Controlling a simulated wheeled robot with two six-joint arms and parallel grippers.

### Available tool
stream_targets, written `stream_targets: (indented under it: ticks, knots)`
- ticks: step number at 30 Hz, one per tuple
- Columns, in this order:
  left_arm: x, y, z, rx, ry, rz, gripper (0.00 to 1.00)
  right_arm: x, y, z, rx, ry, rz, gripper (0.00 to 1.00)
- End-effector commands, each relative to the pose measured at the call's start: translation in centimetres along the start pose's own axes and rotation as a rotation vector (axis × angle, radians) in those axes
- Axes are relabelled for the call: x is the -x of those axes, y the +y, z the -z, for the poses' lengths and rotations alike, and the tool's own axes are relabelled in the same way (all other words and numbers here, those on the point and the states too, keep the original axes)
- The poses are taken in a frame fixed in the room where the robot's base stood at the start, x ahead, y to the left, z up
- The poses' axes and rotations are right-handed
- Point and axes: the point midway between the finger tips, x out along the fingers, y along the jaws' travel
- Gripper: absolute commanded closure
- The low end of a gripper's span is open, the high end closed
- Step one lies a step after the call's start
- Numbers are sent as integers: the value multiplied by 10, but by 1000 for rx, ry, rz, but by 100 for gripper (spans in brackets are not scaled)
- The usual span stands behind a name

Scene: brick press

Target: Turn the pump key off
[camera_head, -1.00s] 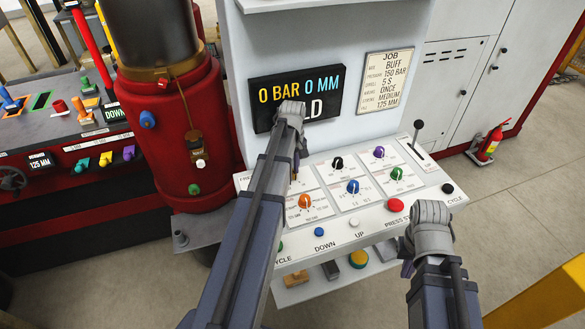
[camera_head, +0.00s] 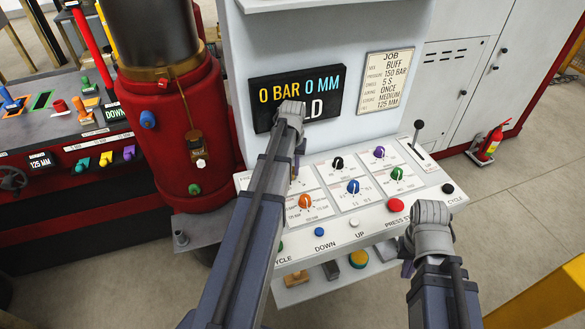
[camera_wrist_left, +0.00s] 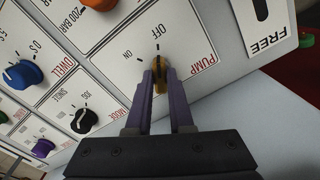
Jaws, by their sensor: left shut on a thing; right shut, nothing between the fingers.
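The brass-coloured pump key (camera_wrist_left: 160,80) stands on the white panel section marked PUMP, with ON and OFF printed beyond it in the left wrist view. My left gripper (camera_wrist_left: 161,76) is shut on the key, its two purple fingers on either side. In the head view my left arm hides most of the pump section. My right gripper (camera_head: 430,215) is shut and empty, near the front right corner of the control panel (camera_head: 345,226).
Orange (camera_head: 305,202), blue (camera_head: 353,186), green (camera_head: 397,173), black and purple knobs stand close by. A lever (camera_head: 418,130) rises at the panel's right. The display (camera_head: 325,85) reads 0 BAR 0 MM. A red press body (camera_head: 180,130) stands left.

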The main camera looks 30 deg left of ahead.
Motion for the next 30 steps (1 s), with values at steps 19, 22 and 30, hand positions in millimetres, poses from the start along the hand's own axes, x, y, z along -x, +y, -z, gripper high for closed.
stream_targets:
  ticks: [19,22,30]
  knots:
    - [0,0,-1,-24,-2,0,70,0,0,0,0,0,0,100]
    - [0,0,-1,-23,-2,0,59,0,0,0,0,0,0,100]
    - [0,0,0,-22,-1,0,50,0,0,0,0,0,0,100]
